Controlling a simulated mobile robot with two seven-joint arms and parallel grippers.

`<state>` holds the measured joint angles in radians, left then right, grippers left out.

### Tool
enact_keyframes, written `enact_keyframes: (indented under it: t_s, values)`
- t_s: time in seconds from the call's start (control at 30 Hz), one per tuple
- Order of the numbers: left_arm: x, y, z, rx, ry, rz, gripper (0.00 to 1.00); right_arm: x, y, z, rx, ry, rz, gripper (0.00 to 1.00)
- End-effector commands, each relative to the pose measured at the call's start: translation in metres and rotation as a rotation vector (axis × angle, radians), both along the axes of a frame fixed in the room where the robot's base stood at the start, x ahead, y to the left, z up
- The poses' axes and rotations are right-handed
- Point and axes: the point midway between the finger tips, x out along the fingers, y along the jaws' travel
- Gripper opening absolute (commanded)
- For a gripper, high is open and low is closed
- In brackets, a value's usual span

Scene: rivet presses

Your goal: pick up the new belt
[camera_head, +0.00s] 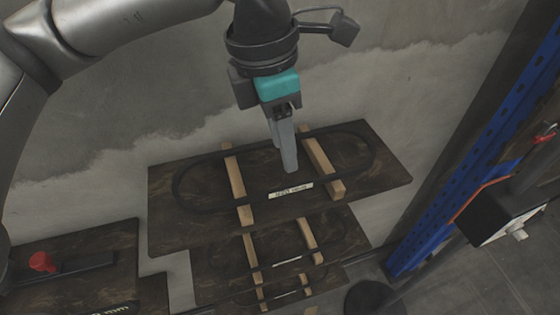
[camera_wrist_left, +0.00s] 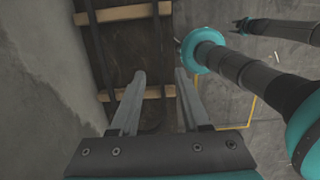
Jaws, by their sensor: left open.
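A thin black belt (camera_head: 180,181) lies as a long loop over two pale wooden slats (camera_head: 237,185) on the top dark board, with a white label (camera_head: 290,191) at its near side. Further black belt loops lie on lower boards; the label print is too small to read surely. My left gripper (camera_head: 287,168) points down over the middle of the top loop, between its long sides and near the right slat. Its fingers are apart and empty. In the left wrist view the open fingers (camera_wrist_left: 160,74) are over the board, with dark belt strands (camera_wrist_left: 97,50) crossing the slats. My right gripper is not recognisable.
The lower boards (camera_head: 205,290) are stacked below the top one. A grey wall stands behind. A red knob (camera_head: 42,262) is at lower left. Teal-and-black jointed parts (camera_wrist_left: 240,70) fill the wrist view's right.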

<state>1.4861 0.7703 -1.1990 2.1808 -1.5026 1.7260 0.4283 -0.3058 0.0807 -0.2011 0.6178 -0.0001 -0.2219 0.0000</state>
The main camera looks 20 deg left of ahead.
Motion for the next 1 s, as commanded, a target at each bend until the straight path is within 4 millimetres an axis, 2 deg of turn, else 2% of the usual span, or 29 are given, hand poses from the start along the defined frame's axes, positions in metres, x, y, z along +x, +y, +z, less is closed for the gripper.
enact_keyframes:
  t_s: [0.1,0.37,0.63,0.93,1.0]
  values:
    - [0.001,-0.002,-0.018,0.000,0.002,0.000,0.46,0.007,0.001,0.002,0.002,-0.012,0.000,0.45]
    - [0.002,-0.004,-0.037,0.001,0.002,0.000,0.46,0.009,0.001,0.005,0.002,-0.016,0.000,0.45]
    - [0.004,-0.007,-0.074,0.000,0.001,0.000,0.46,0.008,0.001,0.011,0.002,-0.015,-0.001,0.45]
    - [0.005,-0.008,-0.080,-0.001,-0.001,-0.001,0.46,0.007,0.001,0.011,0.002,-0.012,-0.001,0.45]
    - [0.005,-0.008,-0.080,-0.001,-0.001,-0.001,0.40,0.007,0.001,0.011,0.002,-0.012,-0.002,0.45]
